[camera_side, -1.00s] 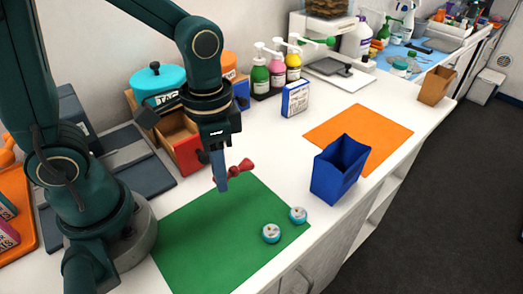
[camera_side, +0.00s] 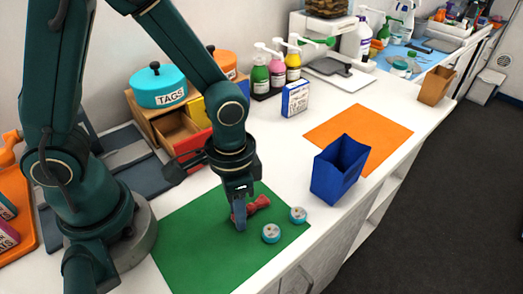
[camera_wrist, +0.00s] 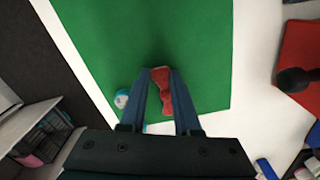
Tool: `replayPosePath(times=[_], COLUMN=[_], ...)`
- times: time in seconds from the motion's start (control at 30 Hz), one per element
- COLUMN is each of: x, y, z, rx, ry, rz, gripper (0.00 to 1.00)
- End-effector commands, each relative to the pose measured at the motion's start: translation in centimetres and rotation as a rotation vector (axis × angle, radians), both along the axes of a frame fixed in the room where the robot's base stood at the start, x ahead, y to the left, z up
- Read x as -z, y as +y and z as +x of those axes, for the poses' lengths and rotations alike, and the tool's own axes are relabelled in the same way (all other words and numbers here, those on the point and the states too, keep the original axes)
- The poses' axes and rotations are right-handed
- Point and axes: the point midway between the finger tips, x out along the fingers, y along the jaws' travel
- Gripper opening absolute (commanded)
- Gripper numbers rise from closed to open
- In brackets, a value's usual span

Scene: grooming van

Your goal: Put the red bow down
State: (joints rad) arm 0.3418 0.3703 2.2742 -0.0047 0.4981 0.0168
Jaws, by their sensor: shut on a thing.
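The red bow (camera_side: 259,203) is between the fingers of my gripper (camera_side: 240,218), low over the green mat (camera_side: 190,240). In the wrist view the bow (camera_wrist: 161,92) shows between the two blue-grey fingers of my gripper (camera_wrist: 161,78), which are shut on it. The green mat (camera_wrist: 200,40) fills the ground beneath. I cannot tell whether the bow touches the mat. Part of the bow is hidden behind the fingers in the side view.
Two small round tins, one nearer (camera_side: 271,233) and one farther (camera_side: 298,215), sit at the green mat's right edge. A blue open bag (camera_side: 340,170) stands to the right, by an orange mat (camera_side: 380,128). A wooden drawer unit (camera_side: 172,128) stands behind my gripper. The mat's left part is clear.

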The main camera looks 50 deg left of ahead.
Motion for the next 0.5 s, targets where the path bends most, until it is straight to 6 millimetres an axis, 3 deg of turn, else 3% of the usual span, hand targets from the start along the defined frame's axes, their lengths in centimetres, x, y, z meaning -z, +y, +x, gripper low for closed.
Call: replayPosePath(times=[0.13,0.17,0.23,0.5], x=[0.29,0.32,0.28,0.26], y=[0.02,0.02,0.01,0.01], z=[-0.03,-0.03,-0.01,0.0], rx=[0.0,0.0,0.0,0.0], ry=[0.002,0.002,0.001,0.0], rz=[0.001,0.001,0.0,0.0], gripper=[0.0,0.35,0.61,0.61])
